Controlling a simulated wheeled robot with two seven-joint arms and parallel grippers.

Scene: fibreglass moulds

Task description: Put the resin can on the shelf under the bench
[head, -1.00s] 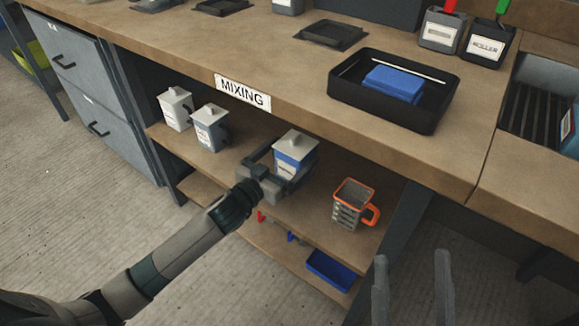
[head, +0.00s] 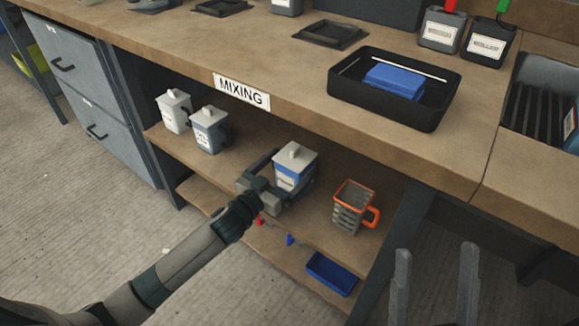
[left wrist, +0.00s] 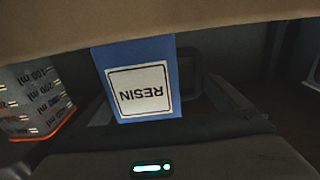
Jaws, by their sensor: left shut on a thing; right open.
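The resin can (head: 293,172), blue with a white lid and a white label, is at the upper shelf (head: 315,222) under the bench. In the left wrist view the can (left wrist: 138,80) shows its RESIN label upside down. My left gripper (head: 280,180) is shut on the can, with a finger on each side of it. The can looks upright; whether its base touches the shelf is hard to tell. My right gripper (head: 435,290) is open and empty at the lower right, in front of the bench.
An orange-rimmed measuring jug (head: 353,207) stands right of the can. Two lidded cans, one white (head: 174,112) and one grey-blue (head: 208,130), stand to the left. The bench top (head: 290,75) overhangs the shelf. A blue tray (head: 331,273) lies on the lower shelf.

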